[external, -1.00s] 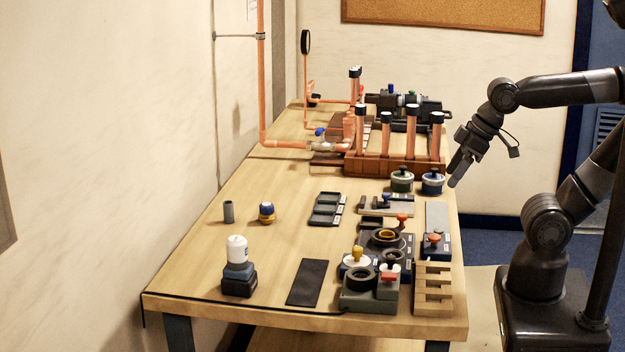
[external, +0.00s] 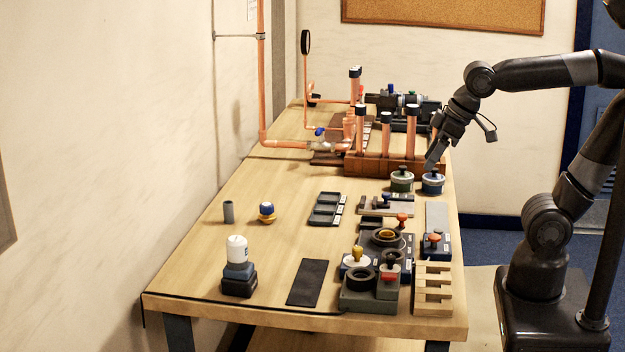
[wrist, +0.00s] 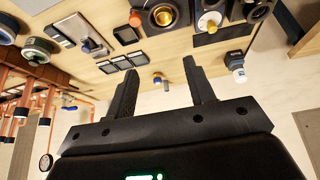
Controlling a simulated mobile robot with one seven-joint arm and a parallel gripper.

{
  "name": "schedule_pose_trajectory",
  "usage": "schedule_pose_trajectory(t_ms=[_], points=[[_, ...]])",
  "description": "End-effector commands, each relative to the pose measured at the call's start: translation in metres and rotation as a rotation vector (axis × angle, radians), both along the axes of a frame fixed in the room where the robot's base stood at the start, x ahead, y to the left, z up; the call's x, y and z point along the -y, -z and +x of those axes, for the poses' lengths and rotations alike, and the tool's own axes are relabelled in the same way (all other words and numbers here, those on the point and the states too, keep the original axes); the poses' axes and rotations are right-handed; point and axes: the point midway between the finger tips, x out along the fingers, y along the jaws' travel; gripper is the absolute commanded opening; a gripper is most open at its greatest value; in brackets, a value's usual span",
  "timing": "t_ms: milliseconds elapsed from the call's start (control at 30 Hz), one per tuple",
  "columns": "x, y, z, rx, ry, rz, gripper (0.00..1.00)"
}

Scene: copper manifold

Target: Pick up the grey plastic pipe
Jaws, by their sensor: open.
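The grey plastic pipe (external: 228,211) is a short grey cylinder standing upright on the left part of the table in the external view, near the wall. It stands left of a small ball-shaped piece (external: 266,212) with a blue top and yellow base, which also shows between my fingers in the wrist view (wrist: 157,78). My gripper (external: 432,163) is open and empty at the table's right side, above the blue and green round jars and far from the pipe. Its two fingers (wrist: 160,66) are spread in the wrist view.
A wooden rack (external: 395,164) of upright copper pipes stands left of my gripper. Grey trays (external: 328,209) lie mid-table. A white bottle (external: 237,249) on a dark block and a black mat (external: 308,282) are nearer the front. The table around the pipe is mostly clear.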

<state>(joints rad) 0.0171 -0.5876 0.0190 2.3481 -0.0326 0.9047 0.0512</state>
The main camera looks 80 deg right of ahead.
Motion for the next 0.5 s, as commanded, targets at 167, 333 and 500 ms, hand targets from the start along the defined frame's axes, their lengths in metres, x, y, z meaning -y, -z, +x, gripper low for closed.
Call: schedule_pose_trajectory(t_ms=[167, 333, 500], points=[[0.004, -0.021, 0.063, -0.019, 0.039, -0.014, 0.49], [0.008, -0.031, 0.123, -0.031, 0.074, -0.023, 0.49], [0.013, -0.032, 0.185, -0.041, 0.111, -0.025, 0.49]])
